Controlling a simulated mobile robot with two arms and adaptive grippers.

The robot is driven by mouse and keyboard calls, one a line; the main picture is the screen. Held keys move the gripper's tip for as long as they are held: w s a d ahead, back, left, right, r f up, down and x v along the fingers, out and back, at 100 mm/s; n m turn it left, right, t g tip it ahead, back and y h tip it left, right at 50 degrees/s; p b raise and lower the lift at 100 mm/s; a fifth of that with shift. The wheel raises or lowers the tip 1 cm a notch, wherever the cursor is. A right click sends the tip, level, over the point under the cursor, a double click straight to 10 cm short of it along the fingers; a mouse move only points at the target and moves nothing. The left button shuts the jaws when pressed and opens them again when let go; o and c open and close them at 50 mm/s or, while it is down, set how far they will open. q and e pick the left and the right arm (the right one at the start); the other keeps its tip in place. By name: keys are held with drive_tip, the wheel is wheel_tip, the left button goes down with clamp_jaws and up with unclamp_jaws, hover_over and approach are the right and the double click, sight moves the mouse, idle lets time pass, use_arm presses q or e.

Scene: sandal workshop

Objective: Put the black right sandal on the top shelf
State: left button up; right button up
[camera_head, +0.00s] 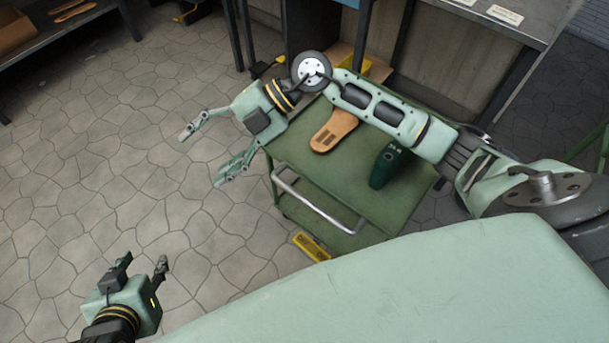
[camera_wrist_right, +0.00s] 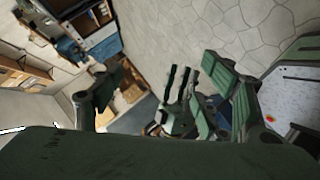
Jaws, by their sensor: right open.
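I cannot make out a black sandal for certain in either view. A tan sole-shaped piece (camera_head: 334,131) lies on the green cart (camera_head: 310,174), partly beside my right arm. A dark green upright object (camera_head: 385,166) with small pale marks stands on the same cart; its kind is unclear. My right gripper (camera_head: 200,160) is open and empty, above the floor left of the cart; its spread fingers also show in the right wrist view (camera_wrist_right: 165,92). My left gripper (camera_head: 140,264) is open and empty at the lower left, over the floor.
A dark shelf (camera_head: 48,42) at the top left holds a cardboard box (camera_head: 14,30) and a small dark-edged item (camera_head: 72,10). A grey bench (camera_head: 520,22) with paper labels stands at the top right. The cart has a metal handle (camera_head: 318,202). Stone floor at left is clear.

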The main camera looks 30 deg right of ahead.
drive_tip(key=a+r+m+t+y, duration=0.2)
drive_tip(key=r+m+t+y, duration=0.15)
drive_tip(key=r, duration=0.35)
drive_tip(key=a+r+m+t+y, duration=0.2)
drive_tip(key=r+t+y, duration=0.25)
drive_tip(key=r, duration=0.25)
drive_tip(key=w+d+m+t+h, duration=0.3)
drive_tip(key=d+m+t+h, duration=0.35)
drive_tip(key=m+t, duration=0.25)
drive_tip(key=d+f+m+h, duration=1)
drive_tip(key=f+h, duration=0.1)
drive_tip(key=h, duration=0.1)
drive_tip(key=s+f+g, duration=0.3)
drive_tip(key=s+f, duration=0.1)
drive_tip(key=f, duration=0.1)
drive_tip(key=s+d+f+g, duration=0.1)
drive_tip(key=s+f+g, duration=0.2)
drive_tip(key=s+f, duration=0.2)
drive_tip(key=s+f+m+g, duration=0.1)
drive_tip(key=s+f+g, duration=0.2)
drive_tip(key=s+f, duration=0.2)
drive_tip(key=shift+d, duration=0.25)
